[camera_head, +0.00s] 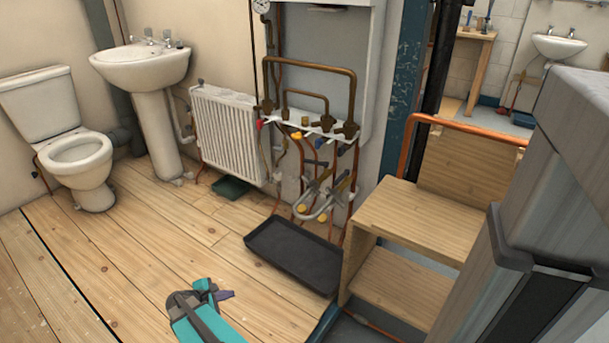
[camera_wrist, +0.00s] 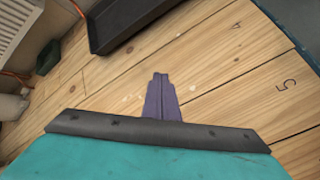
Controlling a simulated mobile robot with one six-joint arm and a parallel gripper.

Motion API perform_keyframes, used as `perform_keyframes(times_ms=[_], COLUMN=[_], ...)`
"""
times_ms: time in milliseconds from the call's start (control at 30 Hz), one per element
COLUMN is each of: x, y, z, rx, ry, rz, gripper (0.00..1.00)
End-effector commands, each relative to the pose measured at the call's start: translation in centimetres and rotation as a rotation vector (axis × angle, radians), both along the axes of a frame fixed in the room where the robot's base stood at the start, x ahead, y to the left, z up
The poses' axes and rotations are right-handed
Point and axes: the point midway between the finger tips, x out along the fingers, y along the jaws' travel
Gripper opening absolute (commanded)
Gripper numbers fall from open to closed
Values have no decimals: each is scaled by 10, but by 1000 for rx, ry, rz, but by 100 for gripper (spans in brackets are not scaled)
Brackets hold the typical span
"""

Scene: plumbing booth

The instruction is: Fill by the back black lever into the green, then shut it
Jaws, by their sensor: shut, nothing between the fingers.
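A round white-faced gauge (camera_head: 261,6) shows at the top edge of the head view, too small to read its needle or any green band. Below the boiler, copper pipework carries small valves with coloured handles, among them yellow (camera_head: 296,135) and blue (camera_head: 318,143). A looped pale hose (camera_head: 315,211) hangs lower down, with grey fittings and yellow parts around it. I cannot pick out the back black lever. My gripper (camera_head: 226,295) is low over the floor in front, well apart from the pipework. In the wrist view its purple fingers (camera_wrist: 161,80) are together and empty.
A black tray (camera_head: 293,257) lies on the floor below the pipes, with a wooden step unit (camera_head: 415,222) to its right. A white radiator (camera_head: 228,135), basin (camera_head: 142,68) and toilet (camera_head: 78,155) stand left. The plank floor (camera_head: 150,260) between is clear.

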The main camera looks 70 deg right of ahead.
Motion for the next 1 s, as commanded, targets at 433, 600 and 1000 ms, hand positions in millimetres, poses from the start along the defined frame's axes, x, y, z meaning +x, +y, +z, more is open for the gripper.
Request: perform_keyframes(times_ms=[433, 600, 1000], x=[-18, -42, -89], y=[-214, -283, -369], z=[134, 192, 278], rx=[-361, -477, -608], ry=[322, 505, 829], rz=[220, 278, 347], gripper=[0, 0, 0])
